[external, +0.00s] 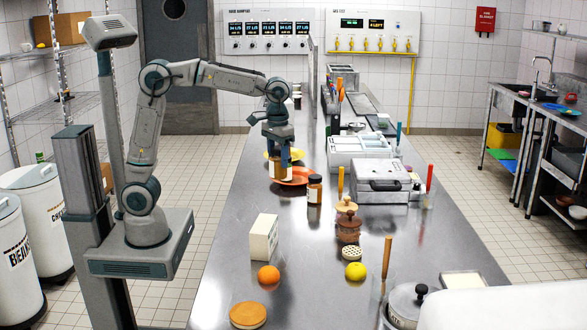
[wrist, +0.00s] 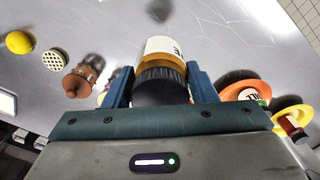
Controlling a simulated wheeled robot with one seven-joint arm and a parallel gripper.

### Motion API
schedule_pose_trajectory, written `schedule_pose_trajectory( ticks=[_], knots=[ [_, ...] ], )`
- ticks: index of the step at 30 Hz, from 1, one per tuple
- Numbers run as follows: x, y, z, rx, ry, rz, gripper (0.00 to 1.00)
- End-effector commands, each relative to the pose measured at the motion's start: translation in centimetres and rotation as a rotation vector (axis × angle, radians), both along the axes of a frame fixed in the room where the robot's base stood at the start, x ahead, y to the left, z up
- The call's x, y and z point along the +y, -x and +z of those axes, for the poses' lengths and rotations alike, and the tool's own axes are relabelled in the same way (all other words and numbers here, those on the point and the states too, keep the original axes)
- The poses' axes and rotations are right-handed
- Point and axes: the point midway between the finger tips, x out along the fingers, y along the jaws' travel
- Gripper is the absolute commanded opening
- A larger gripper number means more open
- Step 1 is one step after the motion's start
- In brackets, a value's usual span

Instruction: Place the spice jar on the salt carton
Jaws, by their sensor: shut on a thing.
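The spice jar (wrist: 162,70) has a black lid, a white label and an amber body. In the wrist view it sits between the two fingers of my gripper (wrist: 160,88), which is shut on it. In the external view my gripper (external: 284,158) is over the orange plate area, and the jar (external: 286,171) shows below its fingers. I cannot tell whether its base touches anything. A plain whitish box, likely the salt carton (external: 263,239), stands upright on the counter, nearer the external camera and well apart from my gripper. I cannot make it out in the wrist view.
An orange plate (external: 297,180) lies under my gripper; a second brown jar (external: 314,190) stands just right of it. An orange (external: 268,276), a lemon (external: 355,271) and a brown grinder (external: 348,227) are nearer the camera. Counter (external: 245,205) between plate and carton is clear.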

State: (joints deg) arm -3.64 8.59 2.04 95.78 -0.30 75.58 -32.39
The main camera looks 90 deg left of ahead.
Motion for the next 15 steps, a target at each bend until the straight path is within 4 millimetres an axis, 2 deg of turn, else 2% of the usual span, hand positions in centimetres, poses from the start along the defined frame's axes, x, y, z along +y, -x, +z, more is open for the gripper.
schedule_pose_trajectory(
  ticks=[1, 3, 9, 12, 15],
  knots=[
    [-3.0, 0.4, 0.5, -0.003, 0.000, -0.081, 0.22],
    [-6.7, 1.3, 1.1, -0.003, 0.000, -0.189, 0.22],
    [-16.3, 5.4, 2.7, -0.003, 0.000, -0.494, 0.22],
    [-19.9, 7.7, 3.4, -0.001, 0.000, -0.622, 0.22],
    [-22.4, 9.8, 3.8, -0.001, 0.000, -0.721, 0.22]
  ],
)
